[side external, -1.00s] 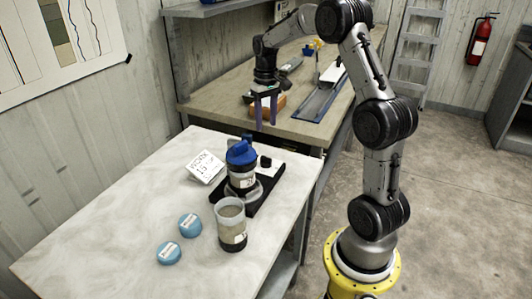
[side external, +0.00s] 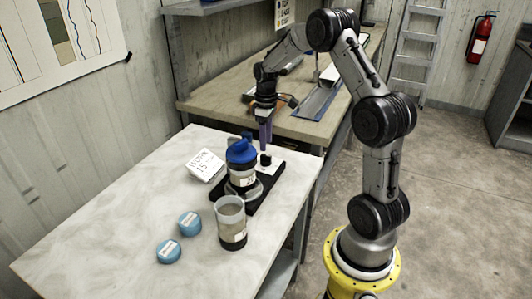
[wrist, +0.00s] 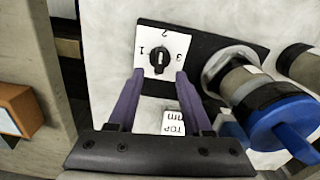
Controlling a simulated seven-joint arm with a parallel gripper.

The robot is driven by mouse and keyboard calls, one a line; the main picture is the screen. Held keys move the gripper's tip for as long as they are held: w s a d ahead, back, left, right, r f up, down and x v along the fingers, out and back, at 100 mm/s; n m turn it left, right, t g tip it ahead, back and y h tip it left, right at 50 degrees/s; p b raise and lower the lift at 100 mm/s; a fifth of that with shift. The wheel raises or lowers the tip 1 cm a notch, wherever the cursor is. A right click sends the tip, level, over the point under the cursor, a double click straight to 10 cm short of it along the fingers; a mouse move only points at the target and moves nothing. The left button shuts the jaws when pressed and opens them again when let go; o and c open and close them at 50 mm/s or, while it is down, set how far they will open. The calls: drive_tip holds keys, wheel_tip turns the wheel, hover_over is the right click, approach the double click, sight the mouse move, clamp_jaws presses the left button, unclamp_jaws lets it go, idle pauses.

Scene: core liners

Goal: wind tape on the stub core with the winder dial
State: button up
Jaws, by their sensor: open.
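The winder dial is a black knob (wrist: 159,56) on a white plate (wrist: 179,40) marked 1, 2 and 3. It also shows in the side view (side external: 265,159). It is mounted on the winder's black base (side external: 274,181). A short labelled core (side external: 242,176) with a blue top (side external: 241,151) stands on the winder, left of the dial in the side view. My gripper (wrist: 160,72) points down with its purple fingers apart, one on each side of the knob in the wrist view. In the side view my gripper (side external: 265,148) is just above the knob; contact is not visible. The knob's exact setting is hard to read.
An open-topped tube of grey material (side external: 231,224) stands in front of the winder. Two blue caps (side external: 189,223) (side external: 169,251) lie on the white table. The table's front left is clear.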

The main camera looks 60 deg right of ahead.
sight(266, 155)
drive_tip(key=shift+f, duration=2.65)
clamp_jaws()
